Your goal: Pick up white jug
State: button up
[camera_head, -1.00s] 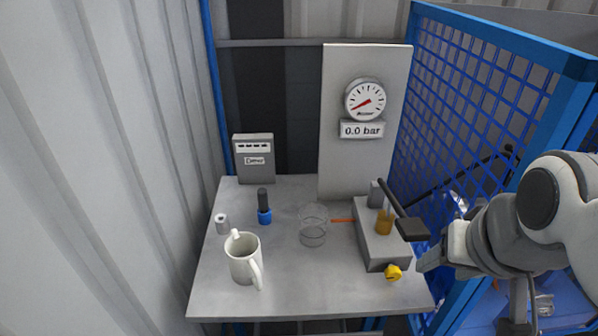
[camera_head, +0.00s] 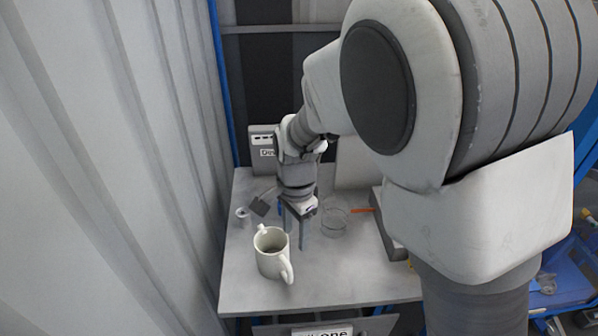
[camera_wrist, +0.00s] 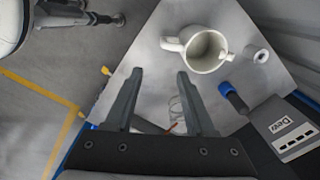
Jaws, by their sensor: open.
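The white jug (camera_head: 270,256) stands upright on the grey table, near its left front, with its handle toward the front right. It also shows in the wrist view (camera_wrist: 205,52), ahead of and a little right of the fingers. My gripper (camera_head: 296,230) is over the table, pointing down, just right of and behind the jug, apart from it. In the wrist view my gripper (camera_wrist: 158,78) shows two spread fingers with nothing between them. The jug is not held.
A small white cylinder (camera_wrist: 261,56) and a blue-and-black object (camera_wrist: 234,97) are near the jug. A clear glass beaker (camera_head: 334,222) stands right of my gripper. A grey box (camera_wrist: 288,128) is at the back. The corrugated wall (camera_head: 130,180) is close on the left.

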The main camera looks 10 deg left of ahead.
aim_at(289, 277)
jog(key=shift+m, duration=0.3)
jog(key=f, duration=0.8)
jog(key=a+f, duration=0.1)
jog(key=f, duration=0.3)
jog(key=shift+f, duration=0.35)
jog(key=shift+a+f, duration=0.15)
jog(key=shift+f, duration=1.4)
jog(key=shift+a+f, duration=0.15)
jog(key=shift+f, duration=1.35)
grip_shut()
